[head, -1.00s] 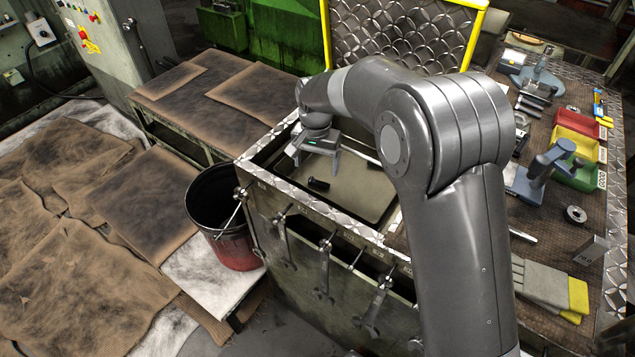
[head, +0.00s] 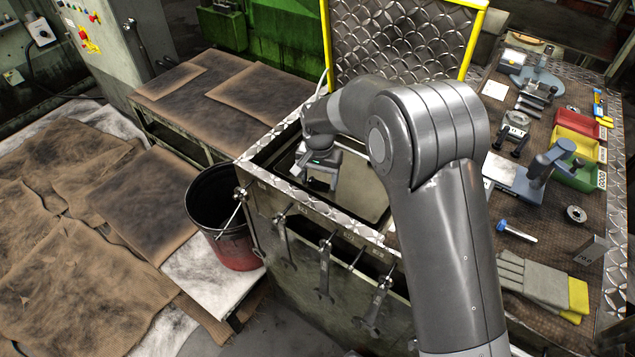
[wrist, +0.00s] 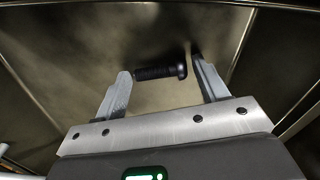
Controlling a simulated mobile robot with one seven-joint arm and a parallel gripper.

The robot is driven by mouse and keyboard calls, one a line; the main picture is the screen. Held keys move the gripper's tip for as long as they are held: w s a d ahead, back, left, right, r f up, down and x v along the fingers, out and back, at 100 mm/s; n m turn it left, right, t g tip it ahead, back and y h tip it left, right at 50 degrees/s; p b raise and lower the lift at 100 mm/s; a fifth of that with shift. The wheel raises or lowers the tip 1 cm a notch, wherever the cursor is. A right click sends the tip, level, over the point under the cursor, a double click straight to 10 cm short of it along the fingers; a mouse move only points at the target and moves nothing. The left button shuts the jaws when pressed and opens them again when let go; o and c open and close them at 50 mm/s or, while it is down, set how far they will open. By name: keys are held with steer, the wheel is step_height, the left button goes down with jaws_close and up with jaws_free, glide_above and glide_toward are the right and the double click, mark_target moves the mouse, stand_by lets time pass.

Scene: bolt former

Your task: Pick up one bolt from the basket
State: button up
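The basket is a deep metal bin (head: 358,199) set in the bench top in the head view. A dark bolt (wrist: 158,72) with a round head lies on the bin floor (wrist: 235,85) in the wrist view, its head to the right. My gripper (wrist: 163,74) is open, its two fingers on either side of the bolt's ends, the left tip very near the threaded end. I cannot tell whether it touches. In the head view my gripper (head: 321,183) is down inside the bin, and the bolt is hidden there.
The bin walls surround my gripper. A patterned metal lid with a yellow edge (head: 400,45) stands behind. A black and red bucket (head: 232,245) is at the left. Wrenches (head: 325,270) hang on the front. Right bench holds gloves (head: 535,280), a blue-headed bolt (head: 515,231) and colored bins (head: 578,122).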

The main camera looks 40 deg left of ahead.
steer(key=c, duration=0.8)
steer(key=shift+o, duration=0.2)
steer(key=shift+r, duration=0.15)
